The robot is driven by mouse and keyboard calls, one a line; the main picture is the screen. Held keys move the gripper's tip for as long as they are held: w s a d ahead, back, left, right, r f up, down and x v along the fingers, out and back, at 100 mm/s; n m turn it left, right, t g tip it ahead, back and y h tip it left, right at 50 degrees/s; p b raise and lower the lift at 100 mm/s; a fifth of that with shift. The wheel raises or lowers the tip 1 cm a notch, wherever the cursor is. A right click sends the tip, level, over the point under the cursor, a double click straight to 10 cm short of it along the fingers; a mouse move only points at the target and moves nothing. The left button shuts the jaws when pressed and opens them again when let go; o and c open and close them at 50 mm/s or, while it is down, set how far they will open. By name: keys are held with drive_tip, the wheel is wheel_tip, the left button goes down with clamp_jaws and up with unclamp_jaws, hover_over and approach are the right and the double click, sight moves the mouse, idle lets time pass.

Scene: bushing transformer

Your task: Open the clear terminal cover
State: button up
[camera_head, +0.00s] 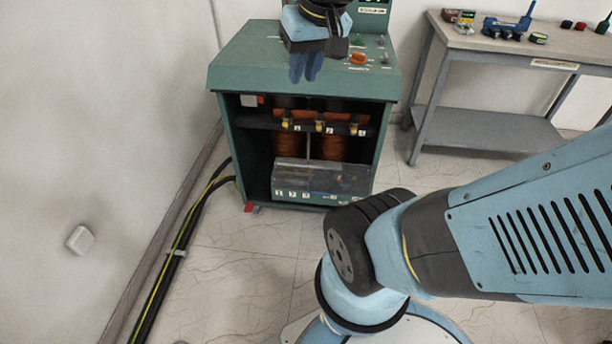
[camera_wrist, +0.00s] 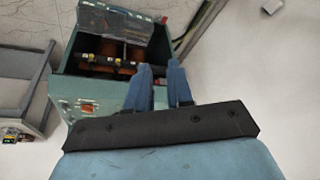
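The clear terminal cover (camera_head: 325,177) is a see-through panel low in the open front of the green transformer cabinet (camera_head: 300,78). It appears down over the terminal area, with numbered labels along its lower edge. In the wrist view the cover (camera_wrist: 108,24) shows upside down at the top, with the cabinet (camera_wrist: 110,92) below. My gripper (camera_head: 304,78) hangs over the cabinet's sloped top, well above the cover. It also shows in the wrist view (camera_wrist: 162,68), fingers apart with nothing between them. It touches neither cover nor handle.
Orange coils (camera_head: 335,146) stand inside the cabinet behind a dark bar. Black and yellow-green cables (camera_head: 178,245) run along the wall at left. A grey workbench (camera_head: 520,45) with tools stands at right. The floor before the cabinet is clear except for my own arm and base.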

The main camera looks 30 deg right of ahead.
drive_tip(key=w+d+f+m+g+y, duration=0.1)
drive_tip(key=w+d+f+g+y, duration=0.15)
drive_tip(key=w+f, duration=0.4)
drive_tip(key=w+d+f+m+g+y, duration=0.2)
drive_tip(key=w+d+f+y, duration=0.15)
drive_tip(key=w+f, duration=0.3)
drive_tip(key=w+d+f+m+t+y, duration=0.1)
drive_tip(key=w+d+f+m+y, duration=0.15)
drive_tip(key=d+f, duration=0.4)
drive_tip(key=w+d+f+m+t+y, duration=0.1)
drive_tip(key=w+d+f, duration=0.3)
drive_tip(key=f, duration=0.5)
drive_tip(key=s+d+f+m+t+y, duration=0.15)
drive_tip(key=d+f, duration=0.25)
drive_tip(key=f, duration=0.5)
drive_tip(key=d+f+m+t, duration=0.3)
drive_tip(key=d+f, duration=0.1)
drive_tip(key=f, duration=0.5)
drive_tip(key=m+t+h, duration=0.2)
drive_tip(key=m+t, duration=0.3)
drive_tip(key=t, duration=0.1)
approach(321, 194)
drive_tip(key=x, duration=1)
drive_tip(key=shift+w+d+f, duration=0.1)
drive_tip(key=shift+w+f, duration=0.15)
drive_tip(key=shift+c, duration=0.4)
clamp_jaws()
